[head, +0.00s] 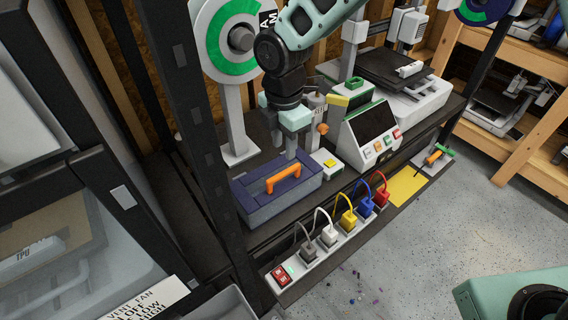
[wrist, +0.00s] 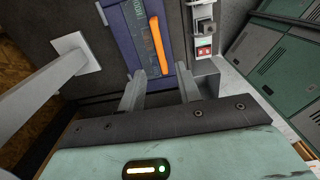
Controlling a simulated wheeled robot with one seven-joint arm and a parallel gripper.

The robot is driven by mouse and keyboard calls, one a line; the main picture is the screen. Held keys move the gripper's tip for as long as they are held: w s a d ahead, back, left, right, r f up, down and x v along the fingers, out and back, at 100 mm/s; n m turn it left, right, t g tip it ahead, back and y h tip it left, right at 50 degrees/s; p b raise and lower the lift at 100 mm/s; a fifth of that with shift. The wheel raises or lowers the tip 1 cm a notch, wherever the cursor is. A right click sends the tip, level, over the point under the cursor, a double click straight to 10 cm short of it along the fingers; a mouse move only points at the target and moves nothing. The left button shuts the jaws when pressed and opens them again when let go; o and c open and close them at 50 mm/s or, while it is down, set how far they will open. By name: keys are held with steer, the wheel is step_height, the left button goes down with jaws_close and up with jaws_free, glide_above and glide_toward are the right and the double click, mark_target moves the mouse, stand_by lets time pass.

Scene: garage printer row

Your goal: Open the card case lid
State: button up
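The card case (head: 262,210) is a blue-grey box on the dark shelf, with a dark purple lid (head: 249,186) that looks shut. An orange handle (head: 283,180) sits on the lid. My gripper (head: 291,155) points down just above the lid's far side, behind the handle. In the wrist view the case (wrist: 126,30) and its orange handle (wrist: 157,42) lie beyond the fingers. My gripper (wrist: 160,87) is open there, with an empty gap between the fingers. I cannot tell whether a fingertip touches the lid.
A power strip (head: 315,257) with several coloured plugs runs along the shelf's front. A control box with a dark screen (head: 371,121) stands right of the case. A black rack post (head: 190,110) and a spool holder (head: 235,120) stand to the left and behind.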

mark_target(284, 172)
step_height(284, 172, down, 8)
steer(key=shift+r+p, duration=0.1)
steer(key=shift+p, duration=0.2)
jaws_close()
